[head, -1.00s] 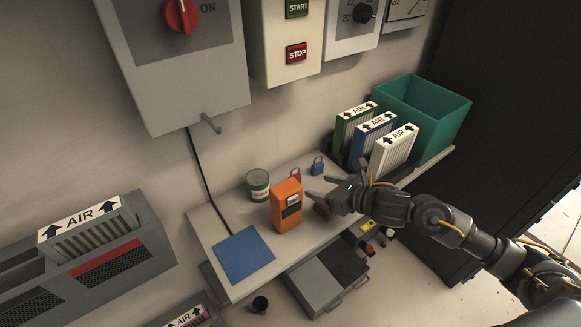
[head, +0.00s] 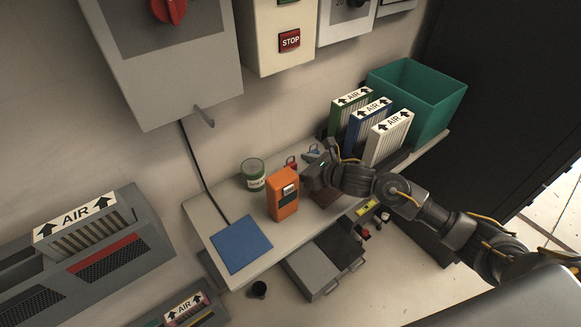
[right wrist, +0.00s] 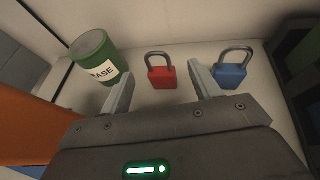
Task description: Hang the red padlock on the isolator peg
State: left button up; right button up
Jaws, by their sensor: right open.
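The red padlock (right wrist: 162,73) stands on the shelf by the wall, its grey shackle up; in the head view (head: 291,164) it shows small behind my right gripper. My right gripper (head: 308,160) is open and empty. In the right wrist view its two fingers (right wrist: 160,92) point at the padlock, one to each side, with the padlock just beyond the tips. Whether they touch it I cannot tell. The isolator peg (head: 204,117) sticks out under the grey isolator box (head: 165,60) with the red knob, and is bare. My left gripper is not in view.
A blue padlock (right wrist: 230,70) stands right of the red one. A green can (head: 253,173) and an orange device (head: 283,200) stand to the left. AIR filters (head: 388,138) and a green bin (head: 420,95) stand to the right. A blue mat (head: 240,245) lies at the shelf's left end.

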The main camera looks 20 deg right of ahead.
aim_at(290, 163)
jog(key=p+x, duration=0.1)
jog(key=x, duration=0.3)
jog(key=shift+w+a+f, duration=0.1)
jog(key=shift+w+a, duration=0.05)
jog(key=shift+w, duration=0.05)
jog(key=shift+c, duration=0.3)
jog(key=c, duration=1)
jog(key=shift+c, duration=0.2)
jog(key=shift+r, duration=0.4)
jog(key=shift+c, duration=0.4)
notch_tip(290, 163, up, 9)
jog(key=shift+r+b, duration=0.15)
jog(key=shift+b, duration=0.3)
